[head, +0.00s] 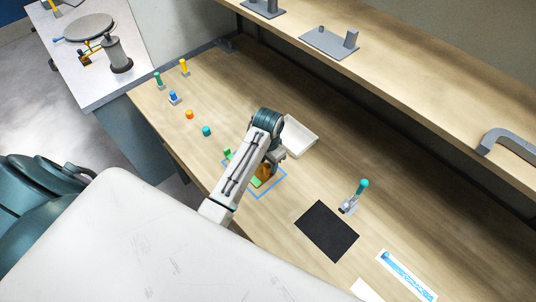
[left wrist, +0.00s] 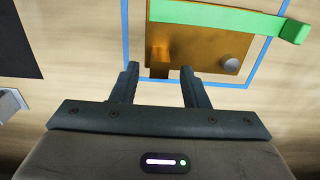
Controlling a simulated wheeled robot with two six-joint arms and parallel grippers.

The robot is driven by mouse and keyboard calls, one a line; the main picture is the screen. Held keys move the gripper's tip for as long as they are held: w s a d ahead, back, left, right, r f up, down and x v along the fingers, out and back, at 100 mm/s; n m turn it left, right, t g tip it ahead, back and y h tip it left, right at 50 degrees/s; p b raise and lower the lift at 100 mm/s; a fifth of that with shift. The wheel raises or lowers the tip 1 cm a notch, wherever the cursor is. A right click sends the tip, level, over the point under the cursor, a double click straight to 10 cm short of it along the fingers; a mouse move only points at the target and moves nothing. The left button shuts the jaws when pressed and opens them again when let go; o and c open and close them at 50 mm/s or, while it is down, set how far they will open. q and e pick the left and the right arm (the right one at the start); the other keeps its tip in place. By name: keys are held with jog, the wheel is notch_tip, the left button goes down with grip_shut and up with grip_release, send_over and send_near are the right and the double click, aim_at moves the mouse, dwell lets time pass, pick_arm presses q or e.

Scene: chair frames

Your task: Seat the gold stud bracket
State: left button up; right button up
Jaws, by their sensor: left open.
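A gold plate (left wrist: 200,42) with a raised gold block (left wrist: 158,56) and a grey round stud (left wrist: 230,64) lies inside a blue outline on the wooden bench. A green bar (left wrist: 220,18) crosses over its far side, with a raised end at the right. My left gripper (left wrist: 160,70) is open at the plate's near edge. The gold block shows between and just beyond its fingertips; I cannot tell whether they touch it. In the head view, the gold piece (head: 264,172) is partly hidden under my left gripper (head: 272,162). My right gripper is not in view.
A white tray (head: 301,137) stands just beyond my gripper. A black mat (head: 327,231) and a teal-topped lever (head: 361,187) are to the right. Several small coloured pieces, including an orange one (head: 189,114), stand at the upper left. A shelf (head: 420,75) runs along the back.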

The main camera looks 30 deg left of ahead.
pick_arm(q)
jog(key=shift+f, duration=0.65)
jog(key=shift+c, duration=0.2)
jog(key=shift+s+r, duration=0.1)
jog(key=shift+r, duration=0.05)
grip_shut()
jog(key=shift+r, duration=2.7)
